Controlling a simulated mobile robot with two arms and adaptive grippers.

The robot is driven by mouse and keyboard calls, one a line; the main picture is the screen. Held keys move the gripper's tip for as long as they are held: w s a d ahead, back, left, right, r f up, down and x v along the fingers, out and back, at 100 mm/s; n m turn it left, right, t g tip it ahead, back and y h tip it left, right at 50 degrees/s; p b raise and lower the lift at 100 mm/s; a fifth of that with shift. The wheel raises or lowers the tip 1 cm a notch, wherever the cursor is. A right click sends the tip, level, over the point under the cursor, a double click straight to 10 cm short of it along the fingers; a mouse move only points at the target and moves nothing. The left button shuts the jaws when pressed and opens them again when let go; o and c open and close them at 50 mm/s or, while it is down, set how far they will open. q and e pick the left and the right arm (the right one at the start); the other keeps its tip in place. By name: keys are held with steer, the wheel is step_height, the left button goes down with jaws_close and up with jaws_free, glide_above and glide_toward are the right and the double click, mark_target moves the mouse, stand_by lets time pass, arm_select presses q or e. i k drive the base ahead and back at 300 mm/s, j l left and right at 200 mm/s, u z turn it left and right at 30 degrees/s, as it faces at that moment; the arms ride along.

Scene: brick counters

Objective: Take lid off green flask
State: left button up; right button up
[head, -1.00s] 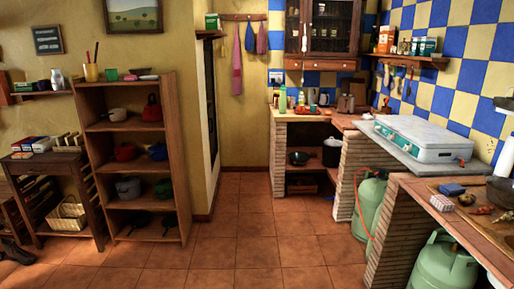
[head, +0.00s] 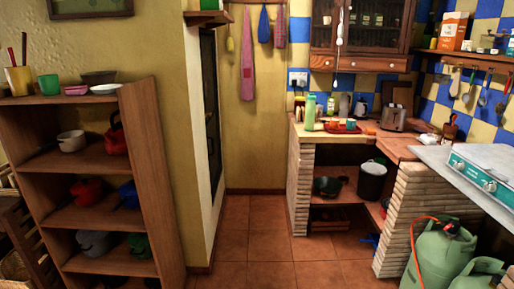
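A tall green flask (head: 310,112) stands upright on the far brick counter (head: 300,131), near its left end. Its top looks paler, but it is too small to tell the lid apart clearly. Neither of my grippers is in the head view.
A red tray (head: 343,129) and a toaster (head: 393,117) share the far counter. A wooden shelf unit (head: 135,185) with pots stands at the left. Gas cylinders (head: 440,252) and a stove (head: 485,170) are at the right. Tiled floor (head: 262,245) between them is clear.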

mark_target(311, 96)
steer(key=i, duration=2.45)
